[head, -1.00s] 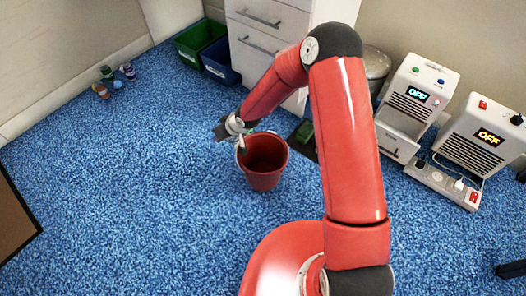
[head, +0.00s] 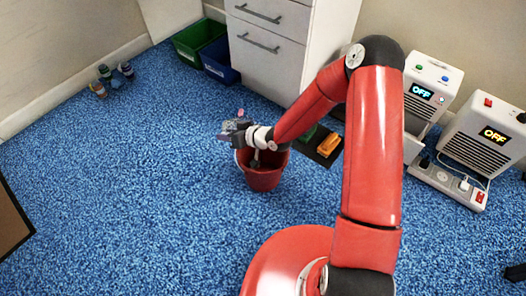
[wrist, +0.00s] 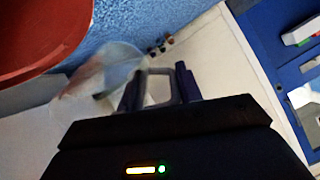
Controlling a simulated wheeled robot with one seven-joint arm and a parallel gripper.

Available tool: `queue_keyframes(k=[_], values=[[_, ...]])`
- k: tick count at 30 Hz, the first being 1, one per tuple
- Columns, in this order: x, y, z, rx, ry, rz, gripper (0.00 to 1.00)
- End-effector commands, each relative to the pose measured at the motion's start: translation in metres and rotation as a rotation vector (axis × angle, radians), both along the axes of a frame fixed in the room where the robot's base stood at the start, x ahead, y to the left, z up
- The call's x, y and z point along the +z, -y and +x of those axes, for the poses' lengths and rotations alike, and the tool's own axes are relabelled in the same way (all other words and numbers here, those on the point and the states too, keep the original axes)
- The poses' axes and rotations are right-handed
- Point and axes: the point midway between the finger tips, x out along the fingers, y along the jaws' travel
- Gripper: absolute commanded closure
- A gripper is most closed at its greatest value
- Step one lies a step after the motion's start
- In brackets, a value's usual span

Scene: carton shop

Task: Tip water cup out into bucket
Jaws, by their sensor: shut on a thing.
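The red bucket (head: 263,178) stands on the blue carpet in front of my base in the head view, and its rim fills the upper left of the wrist view (wrist: 40,35). My gripper (head: 236,129) is just above the bucket's far left rim, its wrist lying nearly level. In the wrist view my gripper (wrist: 158,90) is shut on the grey handle of the water cup (wrist: 100,82), a clear, blurred cup beside the fingers. The cup is small in the head view (head: 228,127). I cannot tell its exact tilt or whether water is in it.
A white drawer cabinet (head: 270,45) stands behind, with a green bin (head: 195,40) and a blue bin (head: 218,62) beside it. Several small items (head: 112,78) lie far left. Two white machines reading OFF (head: 432,85) (head: 480,140) stand right.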

Motion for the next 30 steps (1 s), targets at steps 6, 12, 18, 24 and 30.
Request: queue_keyframes(k=[6,12,18,24,30], values=[[-0.0020,0.0015,-0.0003,-0.001,0.013,0.030,1.00],[-0.0038,0.0025,-0.0011,0.000,0.028,0.061,1.00],[-0.0054,0.0045,-0.0017,-0.001,0.047,0.102,1.00],[-0.0076,0.0064,-0.0026,-0.002,0.067,0.147,1.00],[-0.0099,0.0087,-0.0036,-0.001,0.091,0.198,1.00]])
